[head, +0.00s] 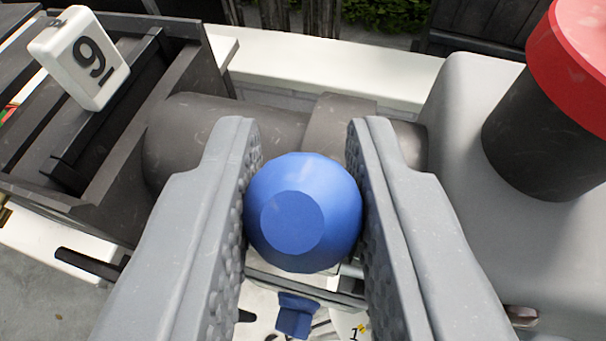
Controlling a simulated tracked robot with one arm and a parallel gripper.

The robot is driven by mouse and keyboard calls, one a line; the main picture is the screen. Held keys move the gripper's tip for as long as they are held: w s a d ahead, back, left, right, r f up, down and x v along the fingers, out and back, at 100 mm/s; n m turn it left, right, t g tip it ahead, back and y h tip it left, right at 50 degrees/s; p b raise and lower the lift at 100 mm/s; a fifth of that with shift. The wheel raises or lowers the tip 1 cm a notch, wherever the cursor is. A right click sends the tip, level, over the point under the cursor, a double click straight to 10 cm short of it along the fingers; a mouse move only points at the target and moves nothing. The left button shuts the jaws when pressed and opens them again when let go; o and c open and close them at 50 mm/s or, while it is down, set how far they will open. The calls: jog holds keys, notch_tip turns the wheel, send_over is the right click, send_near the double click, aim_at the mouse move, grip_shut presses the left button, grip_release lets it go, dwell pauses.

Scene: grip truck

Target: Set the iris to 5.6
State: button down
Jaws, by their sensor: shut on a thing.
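A faceted blue knob (303,213) with a flat round face sits between the two grey, studded fingers of my gripper (305,150). The fingers are shut on it from left and right. Below the knob, a smaller blue piece (296,315) shows in front of a white marked surface (345,325). A black "1" with a small yellow mark beside it is on that surface. Most of this surface is hidden by the knob and fingers or cut off by the bottom edge. No 5.6 mark can be read, and I cannot tell what the iris is set to.
A dark cylindrical body (205,140) lies behind the fingers. A white block (80,58) with a black 9 stands on a dark slatted frame (150,150) at left. A grey housing (465,130) and a red-topped black cylinder (545,145) stand close at right.

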jog(key=shift+w+r, duration=0.1)
jog(key=shift+r, duration=0.1)
dwell(0.3)
jog(key=c, duration=1.2)
grip_release()
jog(key=shift+c, duration=0.2)
jog(key=shift+f, duration=0.1)
jog(key=b+v, duration=0.1)
jog(key=v, duration=1.2)
jog(key=shift+s, duration=0.35)
jog(key=shift+d, duration=0.1)
jog(key=s+a+r+t+b, duration=0.1)
jog(key=s+r, duration=0.5)
jog(key=r, duration=0.6)
jog(key=s+a+r+b, duration=0.1)
jog(key=s+a+r, duration=0.1)
jog(key=s+r, duration=0.5)
notch_tip(320, 180, up, 6)
jog(key=shift+s+t, duration=0.3)
jog(key=shift+t, duration=0.1)
